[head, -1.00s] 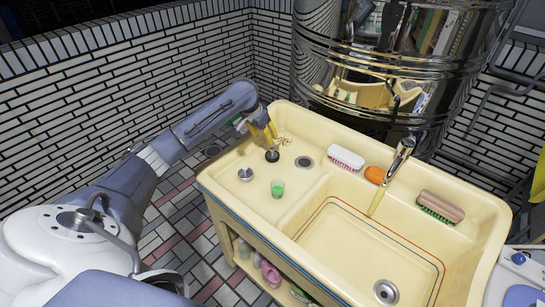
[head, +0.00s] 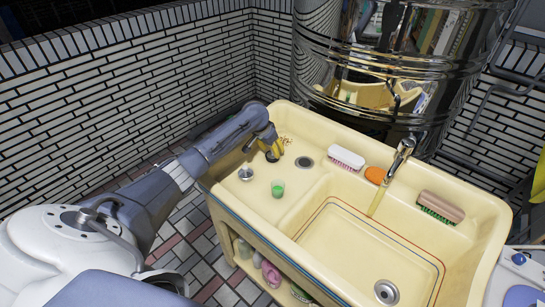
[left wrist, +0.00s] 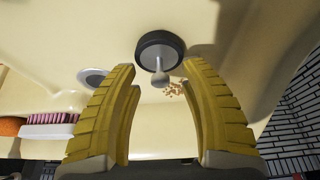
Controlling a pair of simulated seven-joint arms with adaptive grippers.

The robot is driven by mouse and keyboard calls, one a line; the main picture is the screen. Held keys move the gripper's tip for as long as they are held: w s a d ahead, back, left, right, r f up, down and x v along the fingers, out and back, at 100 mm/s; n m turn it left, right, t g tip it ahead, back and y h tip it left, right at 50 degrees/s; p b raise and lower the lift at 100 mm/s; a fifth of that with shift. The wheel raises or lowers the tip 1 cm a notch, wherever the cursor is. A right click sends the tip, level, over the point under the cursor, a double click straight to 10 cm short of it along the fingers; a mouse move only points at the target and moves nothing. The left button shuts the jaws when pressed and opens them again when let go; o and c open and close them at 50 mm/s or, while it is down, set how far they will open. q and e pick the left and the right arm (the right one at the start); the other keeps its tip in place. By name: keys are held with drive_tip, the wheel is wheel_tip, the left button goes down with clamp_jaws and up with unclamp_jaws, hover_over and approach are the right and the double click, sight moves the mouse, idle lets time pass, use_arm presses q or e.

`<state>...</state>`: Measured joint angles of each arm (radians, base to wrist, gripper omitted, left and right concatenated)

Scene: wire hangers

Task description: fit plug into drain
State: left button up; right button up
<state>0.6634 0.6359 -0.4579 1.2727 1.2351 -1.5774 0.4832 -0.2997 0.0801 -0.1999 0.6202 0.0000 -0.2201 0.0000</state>
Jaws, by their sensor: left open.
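A black rubber plug (head: 272,157) with a metal knob sits on the cream ledge of the sink unit. In the left wrist view the plug (left wrist: 160,50) lies just past the fingertips, with its knob pointing toward the gap between them. My left gripper (head: 272,148) is open over it, and its yellow fingers (left wrist: 160,75) spread to either side of the knob without visibly gripping it. A round drain (head: 304,162) with a metal rim lies on the ledge to the right of the plug, and it also shows in the left wrist view (left wrist: 92,76). My right gripper is out of view.
A metal fitting (head: 246,174) and a green cup (head: 277,188) stand in front of the plug. Tan crumbs (head: 286,140) lie behind it. A white brush (head: 346,158), an orange sponge (head: 375,175) and a faucet (head: 402,155) line the back. The basin (head: 365,250) has its own drain (head: 386,291).

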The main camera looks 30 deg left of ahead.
use_arm(q)
drive_tip(key=shift+w+f, duration=0.2)
drive_tip(key=shift+f, duration=0.2)
drive_tip(key=shift+o, duration=0.4)
clamp_jaws()
